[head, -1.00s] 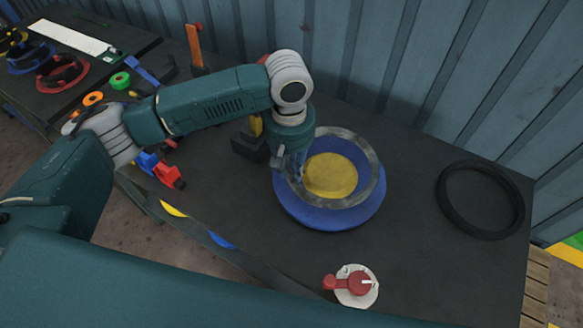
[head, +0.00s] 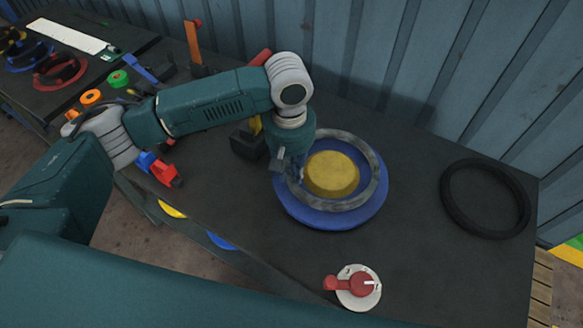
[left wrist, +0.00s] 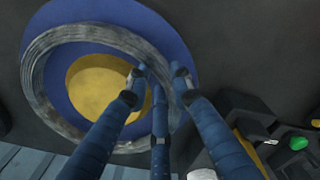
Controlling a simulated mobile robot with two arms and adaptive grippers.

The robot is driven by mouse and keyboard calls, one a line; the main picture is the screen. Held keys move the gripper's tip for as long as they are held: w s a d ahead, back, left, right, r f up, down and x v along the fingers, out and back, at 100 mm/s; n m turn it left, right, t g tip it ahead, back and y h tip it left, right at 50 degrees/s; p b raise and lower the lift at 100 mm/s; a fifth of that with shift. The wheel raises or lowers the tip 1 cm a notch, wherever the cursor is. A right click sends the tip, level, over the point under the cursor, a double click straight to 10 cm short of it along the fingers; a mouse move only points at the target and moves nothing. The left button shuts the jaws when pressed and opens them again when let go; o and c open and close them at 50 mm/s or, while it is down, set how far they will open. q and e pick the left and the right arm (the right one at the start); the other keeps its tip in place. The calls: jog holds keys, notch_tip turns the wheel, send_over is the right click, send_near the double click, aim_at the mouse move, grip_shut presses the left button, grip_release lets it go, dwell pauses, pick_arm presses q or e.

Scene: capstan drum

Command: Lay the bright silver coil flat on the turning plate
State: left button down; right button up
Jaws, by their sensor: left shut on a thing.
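The bright silver coil (head: 343,205) is a grey ring around the yellow hub (head: 332,174) of the blue turning plate (head: 330,222). It looks nearly level and low over the plate; I cannot tell whether it touches all round. My left gripper (head: 294,172) points down and is shut on the coil's left side. In the left wrist view the gripper's blue fingers (left wrist: 160,80) meet the coil (left wrist: 36,85) at its right side, around the yellow hub (left wrist: 95,85). There the coil overhangs the blue plate (left wrist: 100,12) at the left. My right gripper is not in view.
A black ring (head: 485,198) lies on the dark table at the right. A red-handled switch (head: 357,287) is at the front edge. A blue-and-red part (head: 165,174) lies left. Coloured reels (head: 60,72) are on the far-left table. A corrugated wall stands behind.

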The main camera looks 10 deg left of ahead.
pick_arm(q)
jog(key=shift+d+f, duration=0.1)
jog(key=shift+f, duration=0.6)
jog(key=c, duration=1.4)
grip_release()
jog(key=shift+c, duration=0.2)
jog(key=shift+s+f, duration=0.1)
jog(key=shift+f, duration=0.1)
notch_tip(320, 180, up, 12)
jog(key=shift+r, duration=0.15)
